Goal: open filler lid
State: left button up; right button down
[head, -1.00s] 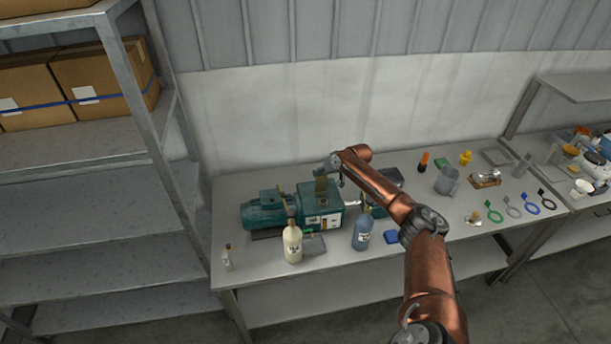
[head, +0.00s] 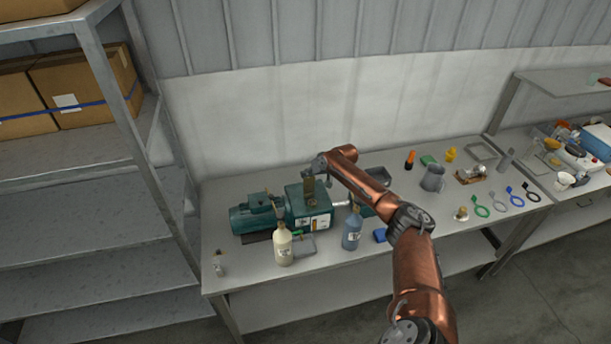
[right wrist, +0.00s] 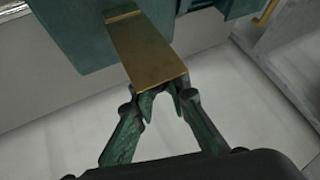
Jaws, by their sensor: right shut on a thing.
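A green pump unit (head: 285,212) stands on the bench. The filler lid, a flat brass-coloured plate (head: 309,189), stands up from the top of its boxy right part (head: 318,208). The right wrist view shows the lid (right wrist: 146,50) reaching from the green housing (right wrist: 70,35) to my fingers. My right gripper (head: 317,167) is at the lid's upper end. In the wrist view its fingertips (right wrist: 165,95) are close together at the lid's free edge, shut on it. The opening under the lid is hidden. My left gripper is not in view.
A cream bottle (head: 283,246) and a blue-grey bottle (head: 352,232) stand in front of the pump. A grey jug (head: 433,179) and several ring-shaped tags stand or lie to the right. A metal shelf (head: 95,190) is at the left.

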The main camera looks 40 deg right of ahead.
jog(key=shift+s+d+r, duration=0.1)
jog(key=shift+d, duration=0.45)
jog(key=c, duration=2.1)
grip_release()
jog(key=shift+d, duration=0.1)
jog(key=shift+o, duration=0.8)
jog(key=shift+a, duration=0.3)
jog(key=v, duration=1.2)
jog(key=shift+d, duration=0.1)
jog(key=shift+c, duration=0.2)
